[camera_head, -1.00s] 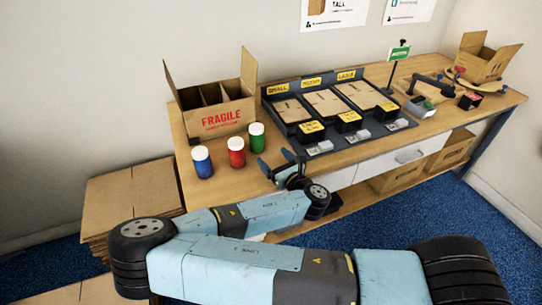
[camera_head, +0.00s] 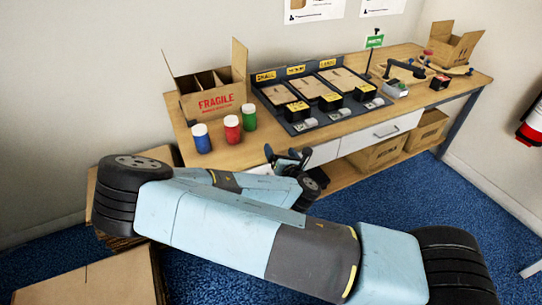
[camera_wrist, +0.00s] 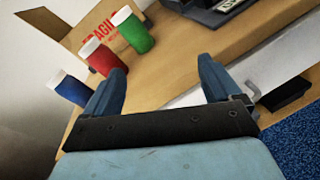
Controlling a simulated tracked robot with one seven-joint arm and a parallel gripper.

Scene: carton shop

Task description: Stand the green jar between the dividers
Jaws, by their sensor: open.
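The green jar (camera_head: 249,117) with a white lid stands upright on the table, right of the red jar (camera_head: 232,129) and the blue jar (camera_head: 201,138). In the wrist view the green jar (camera_wrist: 132,32) is beyond my fingers, up and to the left. The open carton marked FRAGILE (camera_head: 215,101) stands behind the jars, with dividers (camera_head: 205,81) showing inside. My gripper (camera_head: 288,156) is open and empty at the table's front edge, to the right of and nearer than the green jar. The wrist view shows its spread fingers (camera_wrist: 165,85) with nothing between them.
A dark rack (camera_head: 322,119) of flat cartons stands right of the jars. A second open carton (camera_head: 453,46) is at the table's far right. The wooden table (camera_head: 180,118) has some bare surface around the jars. Flat cardboard is stacked at the left.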

